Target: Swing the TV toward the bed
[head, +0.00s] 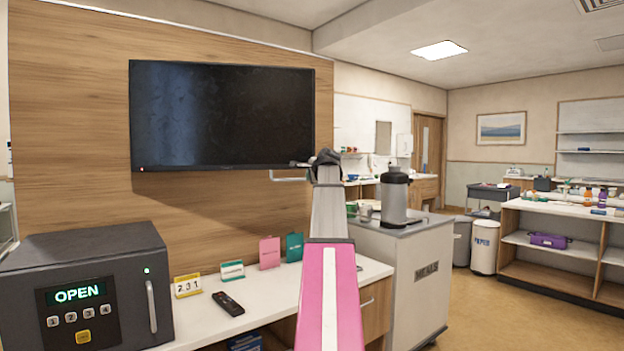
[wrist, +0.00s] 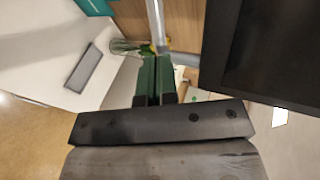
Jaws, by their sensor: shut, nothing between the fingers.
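The TV (head: 222,115) is a black flat screen in front of the wood-panelled wall, with a small red light at its lower left corner. A pale bar (head: 288,179) shows just under its lower right corner. My arm reaches up to that corner, and my gripper (head: 298,164) is beside it. In the wrist view the dark TV (wrist: 268,50) fills the upper right. My gripper (wrist: 156,62) has its green fingers together and empty, close to a silver bar (wrist: 157,22). I cannot tell whether they touch it.
Below the TV, a counter (head: 252,311) holds a dark safe (head: 85,295), a remote (head: 228,303), a number card (head: 187,286) and small coloured cards. A grey meals cart (head: 425,285) with a flask (head: 395,197) stands at right. Open floor lies beyond.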

